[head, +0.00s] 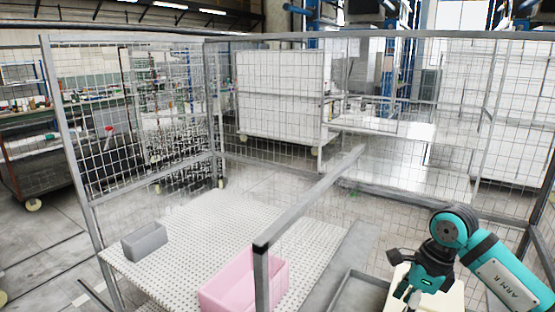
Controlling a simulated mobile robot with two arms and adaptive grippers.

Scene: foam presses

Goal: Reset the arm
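My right arm (500,275), teal and dark grey, comes in from the right edge and bends down at its joint. My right gripper (409,293) points downward at the lower right, over a grey tray and in front of a cream-coloured thing (452,297). Its fingers are small and dark, so I cannot tell whether they are open or shut, or touching anything. My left arm and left gripper are not in view.
A wire-mesh cage with a grey rail (310,195) surrounds the work area. A perforated white table (200,240) holds a grey bin (145,242) and a pink bin (240,287). A grey tray (352,290) lies right of the rail. The table's middle is clear.

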